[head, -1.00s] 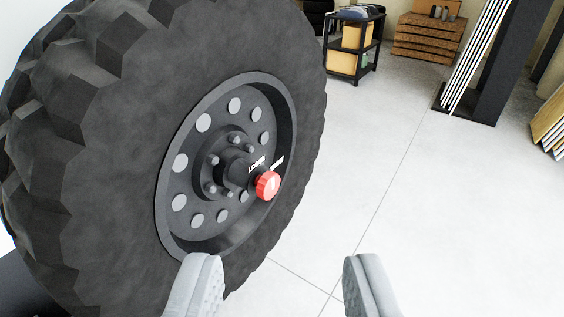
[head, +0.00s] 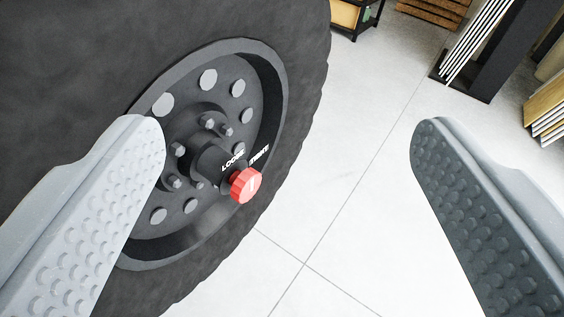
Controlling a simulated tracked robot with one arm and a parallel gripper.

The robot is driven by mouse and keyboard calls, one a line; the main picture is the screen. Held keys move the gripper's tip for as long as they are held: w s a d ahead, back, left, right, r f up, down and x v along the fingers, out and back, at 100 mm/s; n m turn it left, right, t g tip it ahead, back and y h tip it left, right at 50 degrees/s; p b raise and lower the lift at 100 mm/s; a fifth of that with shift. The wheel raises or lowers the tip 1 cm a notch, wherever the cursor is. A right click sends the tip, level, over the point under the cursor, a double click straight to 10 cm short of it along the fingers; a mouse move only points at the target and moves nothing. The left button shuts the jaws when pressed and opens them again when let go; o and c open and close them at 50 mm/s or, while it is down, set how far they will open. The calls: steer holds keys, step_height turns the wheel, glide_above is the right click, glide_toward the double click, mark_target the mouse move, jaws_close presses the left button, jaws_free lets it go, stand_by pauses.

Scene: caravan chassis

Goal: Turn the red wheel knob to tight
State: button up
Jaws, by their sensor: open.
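The red wheel knob (head: 245,185) sits on the hub of a large black wheel (head: 272,110), right of the hub's middle. A white mark shows on its face. White lettering above it reads "LOOSE" on the left and what looks like "TIGHT" on the right. The mark seems to point up, but I cannot tell exactly which word it lines up with. My gripper (head: 288,140) is open and empty. Its left finger covers part of the wheel rim; its right finger is over the floor. The knob lies between the fingers in the picture, nearer the left one, with no visible contact.
The knobbly tyre fills the left side. Pale tiled floor (head: 350,180) is clear to the right of the wheel. A dark rack with white strips (head: 480,50), a shelf and wooden drawers stand at the back.

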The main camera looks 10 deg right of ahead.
steer(key=w+d+f+n+t+y+b, duration=0.1)
steer(key=w+d+n+t+y+b, duration=0.15)
steer(key=w+d+n+t, duration=0.75)
steer(key=n+g+y+b, duration=0.2)
steer(key=n+g+y, duration=1.2)
steer(key=n, duration=1.4)
glide_toward(251, 192)
steer(key=shift+g+h, duration=0.55)
steer(key=shift+g, duration=0.15)
steer(key=x, duration=0.3)
steer(key=r+x, duration=0.1)
steer(key=x, duration=0.3)
steer(key=b+x, duration=0.1)
steer(key=x, duration=0.2)
steer(key=shift+w+a+r, duration=0.25)
steer(key=shift+a+r, duration=0.05)
steer(key=c, duration=1)
steer(key=shift+d, duration=0.3)
steer(key=shift+a, duration=0.15)
